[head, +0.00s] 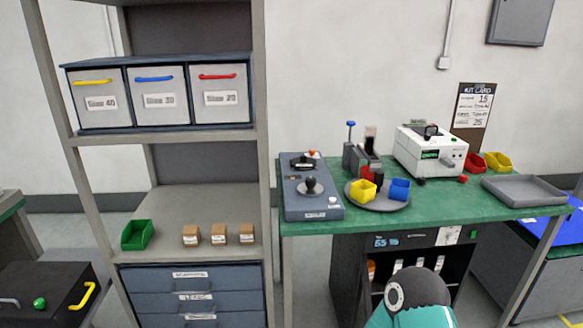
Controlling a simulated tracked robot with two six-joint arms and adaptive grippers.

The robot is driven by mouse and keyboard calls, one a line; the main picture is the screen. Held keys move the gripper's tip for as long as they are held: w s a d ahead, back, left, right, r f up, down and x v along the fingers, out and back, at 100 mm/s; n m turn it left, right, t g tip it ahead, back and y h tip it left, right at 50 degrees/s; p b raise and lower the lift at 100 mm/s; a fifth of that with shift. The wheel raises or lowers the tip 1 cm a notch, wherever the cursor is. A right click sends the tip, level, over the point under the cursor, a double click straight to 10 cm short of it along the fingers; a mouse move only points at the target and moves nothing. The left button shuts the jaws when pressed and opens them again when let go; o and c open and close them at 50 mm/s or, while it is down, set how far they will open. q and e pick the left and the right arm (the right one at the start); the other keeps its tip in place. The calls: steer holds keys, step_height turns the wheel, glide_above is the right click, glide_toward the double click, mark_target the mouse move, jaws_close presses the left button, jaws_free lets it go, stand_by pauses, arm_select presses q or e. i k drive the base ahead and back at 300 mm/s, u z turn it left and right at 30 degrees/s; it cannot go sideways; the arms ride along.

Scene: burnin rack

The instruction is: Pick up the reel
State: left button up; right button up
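I cannot clearly make out a reel in the head view. The dark cabinet (345,275) under the green workbench (460,222) has an open front with a few small items inside, among them an orange one (371,268). They are partly hidden behind a black and teal part of my own body, and too small to tell what they are. Neither of my grippers is in view.
A round grey tray (377,205) on the bench holds a yellow bin (362,190) and a blue bin (399,189). Beside it stand a grey-blue box with a knob (312,202), a white machine (430,151) and an empty grey tray (524,191). A shelf rack (200,212) stands left.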

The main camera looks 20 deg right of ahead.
mark_target(304, 163)
steer(key=z, duration=0.15)
steer(key=i, duration=0.9)
steer(key=u, duration=0.05)
